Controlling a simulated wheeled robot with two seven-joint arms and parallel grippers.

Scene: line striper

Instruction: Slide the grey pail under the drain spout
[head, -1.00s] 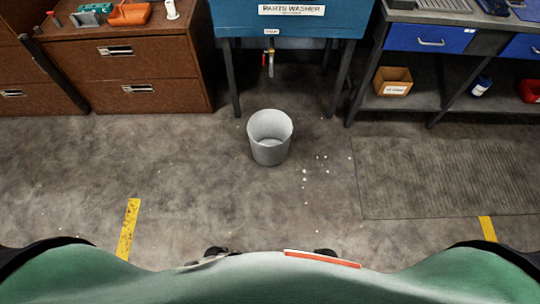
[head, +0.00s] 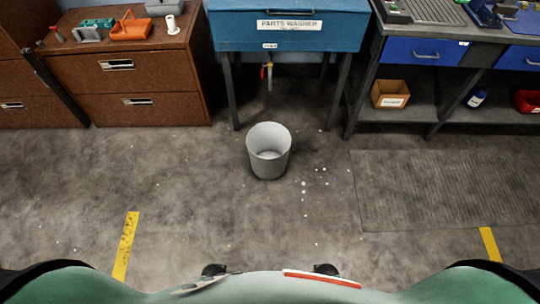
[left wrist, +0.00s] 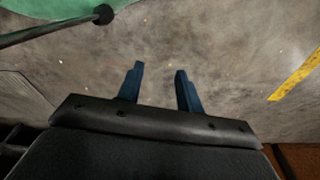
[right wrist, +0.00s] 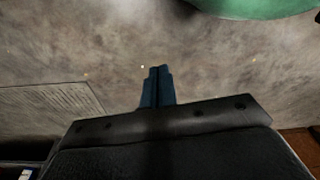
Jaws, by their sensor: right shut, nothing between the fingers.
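The grey pail (head: 268,168) stands upright and empty on the concrete floor, in front of the parts washer. The drain spout (head: 269,78), with a red handle, hangs under the blue parts washer (head: 290,35), behind the pail. The pail is apart from it, on the near side. My left gripper (left wrist: 157,75) is open and empty above bare floor in the left wrist view. My right gripper (right wrist: 158,72) is shut with nothing in it, above bare floor in the right wrist view. Neither gripper shows in the head view.
The washer's legs (head: 233,105) stand either side of the spout. A brown cabinet (head: 130,80) is at left, a workbench (head: 440,90) with shelf boxes at right. A ribbed mat (head: 440,190) lies on the right floor. White specks dot the floor; the floor around the pail is clear.

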